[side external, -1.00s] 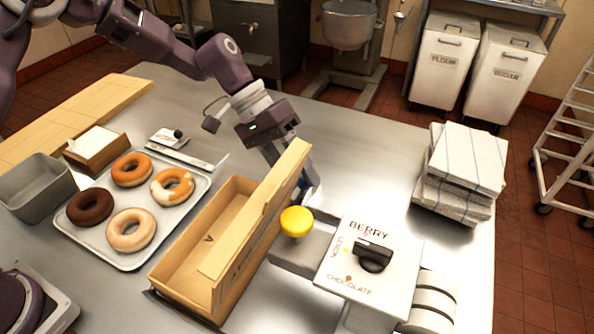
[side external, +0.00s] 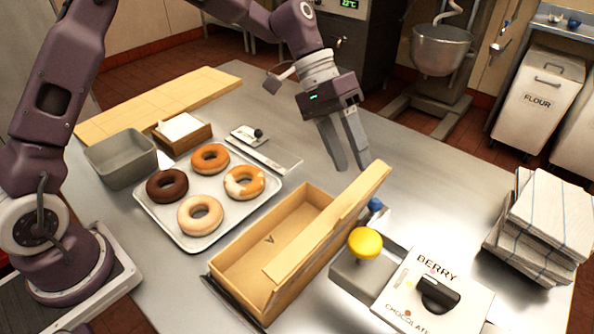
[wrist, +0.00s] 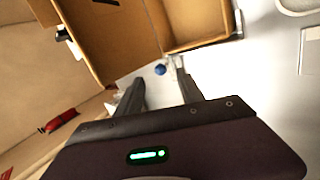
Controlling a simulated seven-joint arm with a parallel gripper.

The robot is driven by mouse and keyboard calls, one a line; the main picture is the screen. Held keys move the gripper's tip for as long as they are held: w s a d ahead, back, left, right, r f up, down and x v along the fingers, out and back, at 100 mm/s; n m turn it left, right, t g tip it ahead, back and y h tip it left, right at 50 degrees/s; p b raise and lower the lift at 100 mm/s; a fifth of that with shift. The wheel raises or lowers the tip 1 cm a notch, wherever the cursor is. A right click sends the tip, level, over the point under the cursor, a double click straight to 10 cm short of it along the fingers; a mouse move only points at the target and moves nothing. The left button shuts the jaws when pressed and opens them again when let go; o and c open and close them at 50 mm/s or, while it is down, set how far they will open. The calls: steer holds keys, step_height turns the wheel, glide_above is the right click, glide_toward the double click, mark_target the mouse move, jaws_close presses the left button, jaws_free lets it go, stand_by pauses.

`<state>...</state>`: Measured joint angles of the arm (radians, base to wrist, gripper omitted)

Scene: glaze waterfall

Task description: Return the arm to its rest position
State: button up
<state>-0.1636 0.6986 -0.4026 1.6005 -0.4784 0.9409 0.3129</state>
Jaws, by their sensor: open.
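My gripper (side external: 345,146) is raised over the steel table, behind the open end of a cardboard box (side external: 245,268). Its two fingers are apart with nothing between them. In the wrist view my gripper (wrist: 158,88) also shows empty, with the box (wrist: 185,22) beyond the fingertips. The box stands open and empty, its lid or side flap upright on the right. A small blue knob (side external: 375,205) sits just right of the box; it shows between the fingers in the wrist view (wrist: 160,69).
A tray (side external: 196,243) holds several donuts, left of the box. A glaze machine with a yellow button (side external: 365,243) and a BERRY/CHOCOLATE dial panel (side external: 462,310) stands right. Folded towels (side external: 545,225) lie at far right. A grey tub (side external: 122,165) stands at left.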

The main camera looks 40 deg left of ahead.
steer(key=s+a+r+t+y, duration=0.25)
steer(key=s+a+r, duration=0.25)
steer(key=s, duration=0.3)
steer(key=s+a+r+t+y, duration=0.2)
steer(key=s+a+r+y, duration=0.1)
steer(key=s+a+r, duration=0.4)
steer(key=s+a+f+n+t+y, duration=0.1)
steer(key=s+a, duration=0.1)
steer(key=s, duration=0.4)
steer(key=s+a+f+n+t, duration=0.1)
steer(key=s+a+f, duration=0.1)
steer(key=s, duration=0.4)
steer(key=shift+s+a+y, duration=0.15)
steer(key=shift+a+y, duration=0.2)
